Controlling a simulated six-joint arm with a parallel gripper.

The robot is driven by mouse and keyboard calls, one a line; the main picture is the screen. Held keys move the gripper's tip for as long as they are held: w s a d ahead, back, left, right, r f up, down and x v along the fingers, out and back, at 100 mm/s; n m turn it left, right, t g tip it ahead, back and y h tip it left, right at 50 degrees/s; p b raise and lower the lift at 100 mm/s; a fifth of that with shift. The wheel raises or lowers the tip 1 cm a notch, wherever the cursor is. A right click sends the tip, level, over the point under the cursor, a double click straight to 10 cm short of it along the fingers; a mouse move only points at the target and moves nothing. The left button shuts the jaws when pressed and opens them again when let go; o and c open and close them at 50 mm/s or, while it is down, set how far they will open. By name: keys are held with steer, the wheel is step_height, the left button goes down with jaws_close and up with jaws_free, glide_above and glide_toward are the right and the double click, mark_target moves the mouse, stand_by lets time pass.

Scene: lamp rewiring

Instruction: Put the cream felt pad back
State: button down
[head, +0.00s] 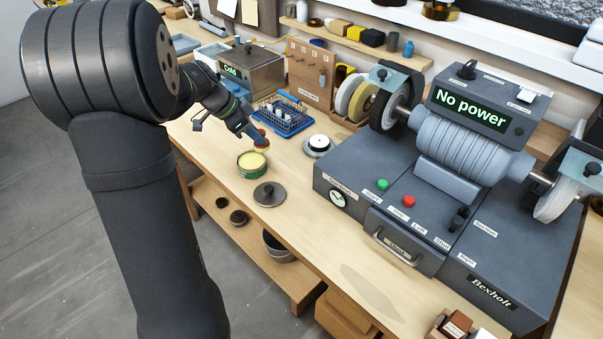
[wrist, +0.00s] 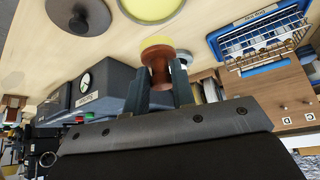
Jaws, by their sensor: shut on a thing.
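The cream felt pad (wrist: 157,43) is a small round pad, yellowish cream, on a brown knob-shaped handle (wrist: 158,62). My gripper (wrist: 163,88) is shut on the handle, with the pad pointing away from the fingers. In the head view my gripper (head: 252,136) is above the bench, and the brown handle (head: 261,138) shows at its tip, just behind an open green tin (head: 252,172) with yellow contents. The tin also shows at the top edge of the wrist view (wrist: 150,8). I cannot tell whether the pad touches the bench.
A dark lid with a knob (head: 269,194) lies in front of the tin. A blue tray with a wire rack (head: 283,117) stands behind.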

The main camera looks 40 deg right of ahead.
steer(key=s+d+r+m+g+y, duration=0.1)
steer(key=s+d+r+m+g, duration=0.1)
steer(key=s+d+m, duration=0.45)
steer(key=shift+n, duration=0.85)
steer(key=f, duration=0.3)
steer(key=s+f, duration=0.1)
steer(key=f, duration=0.2)
steer(key=s+f, duration=0.1)
steer(key=f, duration=0.2)
steer(key=shift+s+f, duration=0.15)
steer(key=shift+f, duration=0.25)
steer(key=shift+f, duration=0.15)
steer(key=c, duration=1.2)
jaws_free()
